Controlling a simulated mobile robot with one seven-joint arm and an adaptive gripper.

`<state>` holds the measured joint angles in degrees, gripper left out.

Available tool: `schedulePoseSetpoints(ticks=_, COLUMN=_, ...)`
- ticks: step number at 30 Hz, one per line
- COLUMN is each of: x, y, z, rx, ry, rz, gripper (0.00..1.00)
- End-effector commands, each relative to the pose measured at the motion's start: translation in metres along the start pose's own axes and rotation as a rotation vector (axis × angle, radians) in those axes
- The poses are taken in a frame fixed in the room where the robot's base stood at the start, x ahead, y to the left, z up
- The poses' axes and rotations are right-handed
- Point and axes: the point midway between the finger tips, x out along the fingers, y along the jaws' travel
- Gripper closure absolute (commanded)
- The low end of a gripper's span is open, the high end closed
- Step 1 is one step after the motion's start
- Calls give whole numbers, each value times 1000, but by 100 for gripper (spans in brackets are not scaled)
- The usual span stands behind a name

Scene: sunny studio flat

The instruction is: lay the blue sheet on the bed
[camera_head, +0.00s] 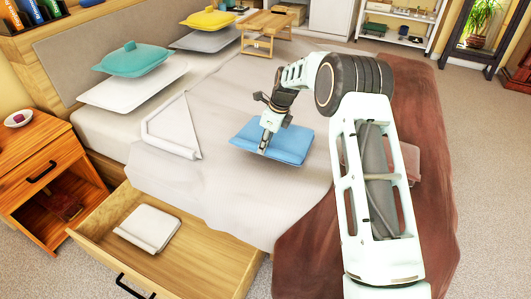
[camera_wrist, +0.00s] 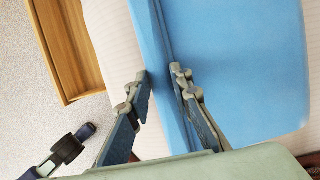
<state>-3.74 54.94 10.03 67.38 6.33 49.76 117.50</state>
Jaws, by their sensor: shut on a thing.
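The blue sheet (camera_head: 290,143) is folded into a flat, thick rectangle and lies level at the middle of the bed (camera_head: 228,185). Whether its whole underside touches the bed cover I cannot tell. My gripper (camera_head: 264,147) points down at the sheet's left edge, shut on it. In the wrist view, the fingers of my gripper (camera_wrist: 161,76) stand on either side of a folded edge of the blue sheet (camera_wrist: 240,60). The sheet's broad face spreads to the right there.
An open drawer (camera_head: 95,217) with a folded white cloth (camera_head: 147,228) juts out below the bed. A brown blanket (camera_head: 310,258) covers the bed's foot. A teal cushion (camera_head: 134,60), a white pillow (camera_head: 130,88) and a folded-back white cover (camera_head: 172,125) lie toward the head. A wooden tray table (camera_head: 264,25) stands beyond.

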Motion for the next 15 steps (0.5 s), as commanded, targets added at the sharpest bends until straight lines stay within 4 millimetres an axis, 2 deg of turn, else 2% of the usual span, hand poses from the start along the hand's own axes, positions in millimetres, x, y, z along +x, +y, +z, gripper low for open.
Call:
schedulePoseSetpoints(ticks=5, x=7, y=-7, z=-1, rx=0, ry=-2, rz=-3, gripper=100)
schedulePoseSetpoints(ticks=11, x=34, y=-7, z=-9, rx=-2, ry=-2, rz=-2, gripper=100)
schedulePoseSetpoints(ticks=15, x=35, y=-8, z=-9, rx=-2, ry=-2, rz=-4, gripper=100)
